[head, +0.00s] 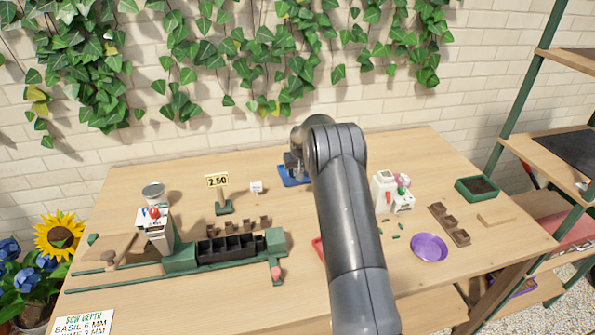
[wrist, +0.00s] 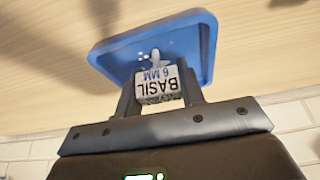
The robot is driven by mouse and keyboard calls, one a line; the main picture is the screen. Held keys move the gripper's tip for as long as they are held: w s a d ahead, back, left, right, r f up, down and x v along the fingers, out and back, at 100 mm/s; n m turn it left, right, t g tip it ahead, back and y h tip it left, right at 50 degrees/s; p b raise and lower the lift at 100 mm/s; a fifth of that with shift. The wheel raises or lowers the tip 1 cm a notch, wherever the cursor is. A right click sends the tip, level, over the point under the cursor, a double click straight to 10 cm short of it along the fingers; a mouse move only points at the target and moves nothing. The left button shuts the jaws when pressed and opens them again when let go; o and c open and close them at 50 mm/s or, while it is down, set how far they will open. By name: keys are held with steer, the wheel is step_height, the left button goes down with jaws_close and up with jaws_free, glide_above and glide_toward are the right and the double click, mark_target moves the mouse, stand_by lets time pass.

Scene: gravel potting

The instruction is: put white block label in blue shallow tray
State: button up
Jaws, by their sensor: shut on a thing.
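The white block label (wrist: 158,92), printed "BASIL 6 MM", is between the two fingers of my gripper (wrist: 160,84) in the wrist view. My gripper is shut on it. The blue shallow tray (wrist: 206,45) lies just beyond the label, which overlaps the tray's floor in that view. I cannot tell whether the label touches the tray. In the head view the blue tray (head: 284,181) is at the back middle of the table, partly hidden by my arm. My gripper (head: 292,172) is over it there, and the held label cannot be made out.
Another small white block (head: 256,187) stands left of the tray, beside a "2.50" sign (head: 217,182). A green machine with black cells (head: 230,247) fills the left front. A white device (head: 385,192), purple dish (head: 429,247) and green tray (head: 477,188) stand at right.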

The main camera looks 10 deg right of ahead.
steer(key=shift+f, duration=0.1)
steer(key=o, duration=1)
steer(key=shift+c, duration=0.2)
